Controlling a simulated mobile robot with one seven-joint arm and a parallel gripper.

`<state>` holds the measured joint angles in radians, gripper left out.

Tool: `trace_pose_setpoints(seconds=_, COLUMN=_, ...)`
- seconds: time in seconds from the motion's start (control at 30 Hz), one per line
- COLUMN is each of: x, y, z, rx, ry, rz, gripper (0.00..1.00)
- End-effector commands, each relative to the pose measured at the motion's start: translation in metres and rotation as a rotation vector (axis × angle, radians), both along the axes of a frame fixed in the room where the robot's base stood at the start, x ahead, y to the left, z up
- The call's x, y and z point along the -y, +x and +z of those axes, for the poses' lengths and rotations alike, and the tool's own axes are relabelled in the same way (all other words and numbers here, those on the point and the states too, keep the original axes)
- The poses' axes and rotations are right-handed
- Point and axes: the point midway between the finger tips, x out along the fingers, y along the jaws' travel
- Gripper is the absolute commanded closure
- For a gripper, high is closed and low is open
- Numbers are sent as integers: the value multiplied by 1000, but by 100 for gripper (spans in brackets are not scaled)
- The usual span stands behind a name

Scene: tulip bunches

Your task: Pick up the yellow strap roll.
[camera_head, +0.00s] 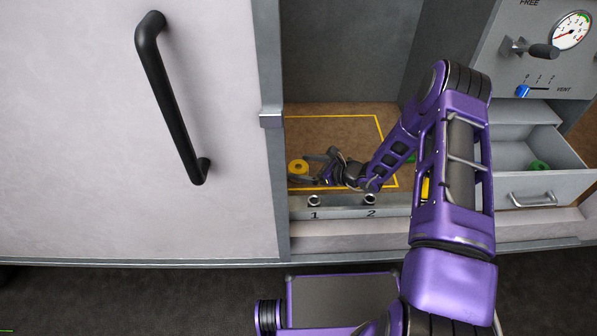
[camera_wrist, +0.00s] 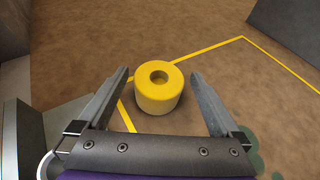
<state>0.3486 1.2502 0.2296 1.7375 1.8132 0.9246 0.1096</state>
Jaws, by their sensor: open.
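The yellow strap roll (camera_wrist: 158,98) is a short cylinder with a hole in its top, standing upright on the brown floor of the recess. In the head view it is the yellow ring (camera_head: 298,167) at the left of the recess, just left of my fingertips. My gripper (camera_wrist: 158,78) is open, with one finger on each side of the roll in the wrist view. Gaps show between the roll and both fingers. In the head view my gripper (camera_head: 318,168) reaches in from the right, low over the recess floor.
A yellow line (camera_head: 335,116) marks a rectangle on the recess floor. A front sill (camera_head: 340,207) carries the numbers 1 and 2. A white door with a black handle (camera_head: 170,100) is at left. An open drawer (camera_head: 540,175) holding a green roll (camera_head: 539,165) is at right.

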Motion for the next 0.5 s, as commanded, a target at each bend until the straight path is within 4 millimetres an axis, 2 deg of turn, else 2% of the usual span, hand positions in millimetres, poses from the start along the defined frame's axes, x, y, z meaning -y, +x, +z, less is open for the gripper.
trace_pose_setpoints(seconds=0.3, x=-34, y=21, z=-19, rx=0, ry=0, rz=3, gripper=0)
trace_pose_setpoints(seconds=0.5, x=-36, y=23, z=-20, rx=0, ry=0, rz=1, gripper=0)
